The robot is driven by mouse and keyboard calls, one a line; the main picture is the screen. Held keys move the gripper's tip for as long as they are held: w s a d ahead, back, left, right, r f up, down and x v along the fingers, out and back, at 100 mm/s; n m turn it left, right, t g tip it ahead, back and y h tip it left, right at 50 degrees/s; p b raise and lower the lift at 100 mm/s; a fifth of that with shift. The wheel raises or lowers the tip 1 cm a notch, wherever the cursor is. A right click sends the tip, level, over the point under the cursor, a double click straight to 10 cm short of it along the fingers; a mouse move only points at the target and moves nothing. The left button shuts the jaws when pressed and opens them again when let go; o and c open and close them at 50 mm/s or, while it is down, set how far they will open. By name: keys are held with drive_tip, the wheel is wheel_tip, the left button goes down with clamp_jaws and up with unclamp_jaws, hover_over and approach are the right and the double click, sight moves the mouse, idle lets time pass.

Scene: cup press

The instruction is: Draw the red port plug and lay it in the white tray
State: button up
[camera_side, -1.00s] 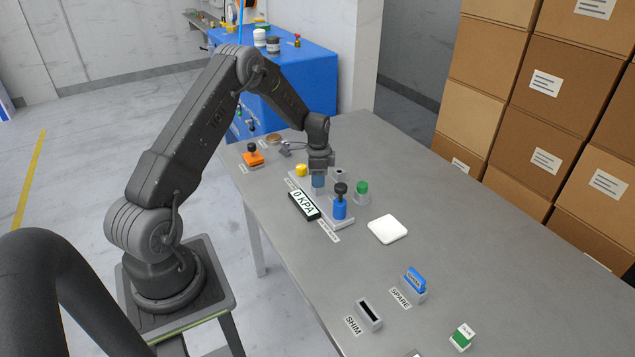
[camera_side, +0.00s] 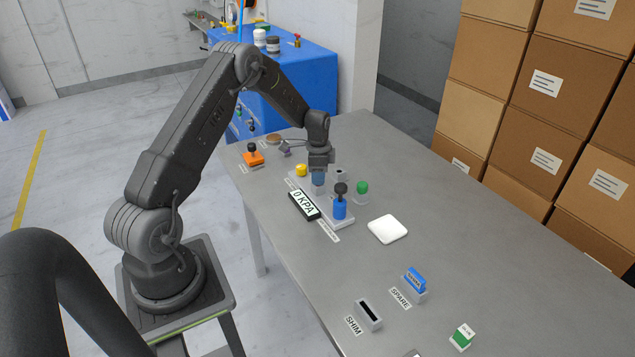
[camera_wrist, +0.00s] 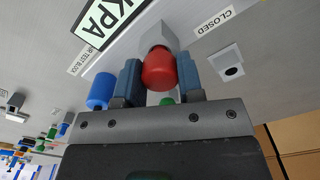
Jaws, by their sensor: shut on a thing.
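The red port plug (camera_wrist: 160,68) is between the two blue fingers of my gripper (camera_wrist: 159,80) in the wrist view, and the gripper is shut on it. Its far end meets or overlaps a pale grey port (camera_wrist: 156,36) on the test block; I cannot tell how deep it sits there. In the side view my gripper (camera_side: 318,179) is low over the block, behind the 0 KPA display (camera_side: 304,205), and hides the plug. The white tray (camera_side: 388,229) lies flat and empty on the table to the right.
A blue bottle-shaped part with a black knob (camera_side: 340,201) and a green-capped part (camera_side: 361,190) stand between my gripper and the tray. A yellow knob (camera_side: 300,170) is close on the left. The table around the tray is clear.

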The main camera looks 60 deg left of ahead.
drive_tip(key=shift+r, duration=0.3)
drive_tip(key=shift+r, duration=1.75)
drive_tip(key=w+d+r, duration=0.1)
drive_tip(key=w+d, duration=0.4)
drive_tip(key=d, duration=0.3)
hover_over(387, 230)
wheel_tip(387, 230, down, 4)
drive_tip(key=r, duration=0.1)
drive_tip(key=shift+f, duration=2.4)
drive_tip(key=shift+f, duration=0.1)
